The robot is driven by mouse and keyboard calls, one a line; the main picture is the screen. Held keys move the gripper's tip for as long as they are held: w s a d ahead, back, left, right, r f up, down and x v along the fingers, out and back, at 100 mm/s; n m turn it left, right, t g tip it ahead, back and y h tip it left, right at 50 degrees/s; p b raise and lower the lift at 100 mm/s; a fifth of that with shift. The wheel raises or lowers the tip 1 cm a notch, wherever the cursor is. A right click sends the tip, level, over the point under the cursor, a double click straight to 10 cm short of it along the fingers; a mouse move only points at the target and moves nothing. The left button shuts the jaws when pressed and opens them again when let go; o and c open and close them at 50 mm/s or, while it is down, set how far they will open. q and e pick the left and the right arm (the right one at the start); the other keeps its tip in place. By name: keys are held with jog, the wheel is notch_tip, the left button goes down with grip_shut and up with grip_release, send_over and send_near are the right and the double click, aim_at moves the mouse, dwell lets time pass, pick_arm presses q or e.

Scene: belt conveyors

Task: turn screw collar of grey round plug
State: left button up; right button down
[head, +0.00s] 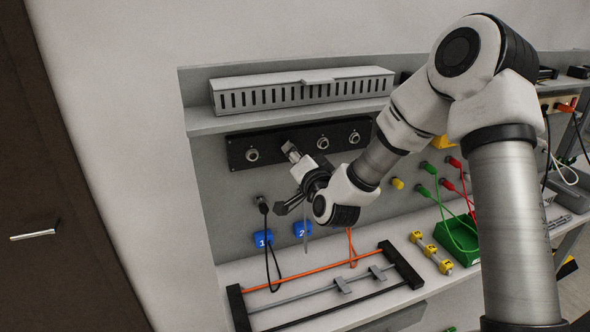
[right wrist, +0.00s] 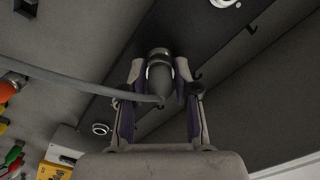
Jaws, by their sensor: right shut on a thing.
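The grey round plug (right wrist: 160,78) sits between the two fingers of my right gripper (right wrist: 158,88) in the right wrist view. A grey cable runs from its rear end to the left. In the head view the plug (head: 291,152) shows as a short grey cylinder at the front of my right gripper (head: 302,168), before the dark socket panel (head: 275,138). My right gripper is shut on it. The plug's front end is at the panel, but I cannot tell how deeply it is seated. The collar's turned position cannot be made out. My left gripper is not in view.
Round sockets (head: 252,155) show on both sides of the plug. A vented grey box (head: 301,91) stands on the shelf above. Below are blue tags (head: 263,239), a black hanging cable (head: 266,225), an orange-rod rack (head: 322,267) and a green bin (head: 455,237).

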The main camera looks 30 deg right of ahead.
jog(key=m+b, duration=0.4)
jog(key=b, duration=0.1)
jog(key=m+b, duration=0.9)
jog(key=b, duration=0.1)
jog(key=shift+f+m, duration=0.3)
jog(key=m+b, duration=0.2)
jog(key=shift+r+b, duration=0.1)
jog(key=shift+b, duration=0.2)
jog(key=shift+r+m, duration=0.15)
jog(key=shift+m, duration=0.25)
jog(key=c, duration=0.8)
grip_release()
jog(key=shift+c, duration=0.2)
jog(key=shift+w, duration=0.1)
